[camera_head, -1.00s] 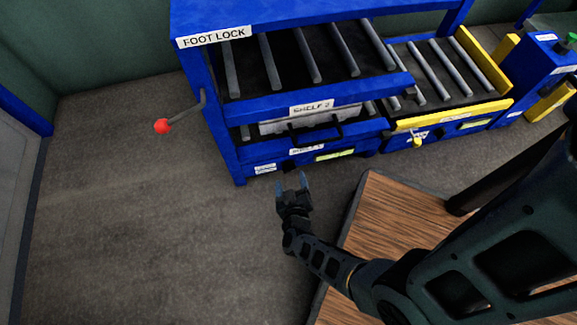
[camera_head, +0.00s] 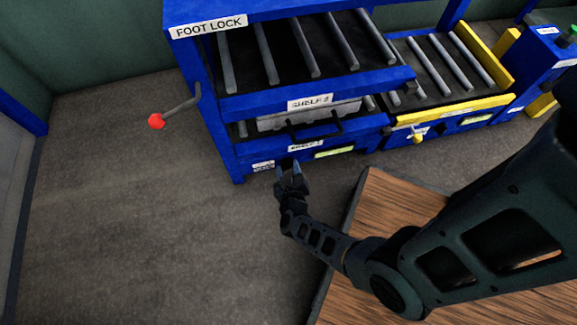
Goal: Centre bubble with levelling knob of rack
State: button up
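The blue rack (camera_head: 236,150) stands at upper centre, with roller shelves and labels. On its lowest front rail are a small white label (camera_head: 263,166), a dark knob-like part (camera_head: 287,163) and a pale yellow-green strip (camera_head: 334,152) that looks like the bubble level; the bubble itself is too small to make out. My gripper (camera_head: 289,170) is in front of the dark part, with its two fingers apart and pointing at the rail. The fingertips overlap the dark part in the picture; I cannot tell whether they touch it. The gripper partly hides that part.
A red-balled lever (camera_head: 157,121) sticks out from the rack's left side. A grey tray (camera_head: 310,117) with a black handle sits on the shelf above. A yellow-edged roller table (camera_head: 455,117) adjoins at right. A wooden top (camera_head: 390,215) lies beneath my arm. The floor at left is clear.

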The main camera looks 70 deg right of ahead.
jog(key=c, duration=0.5)
jog(key=m+t+y, duration=0.1)
jog(key=m+t, duration=0.1)
jog(key=m, duration=0.1)
jog(key=shift+s+d+m+y, duration=0.1)
jog(key=shift+s+m+y, duration=0.05)
jog(key=shift+m+y, duration=0.2)
jog(key=shift+s+d+m+t+y, duration=0.15)
jog(key=shift+m+t+y, duration=0.3)
jog(key=shift+m, duration=0.45)
jog(key=shift+s+d+m+t+y, duration=0.1)
jog(key=shift+m+t+y, duration=0.1)
jog(key=shift+m+t, duration=0.55)
jog(key=o, duration=1.1)
jog(key=shift+c, duration=0.2)
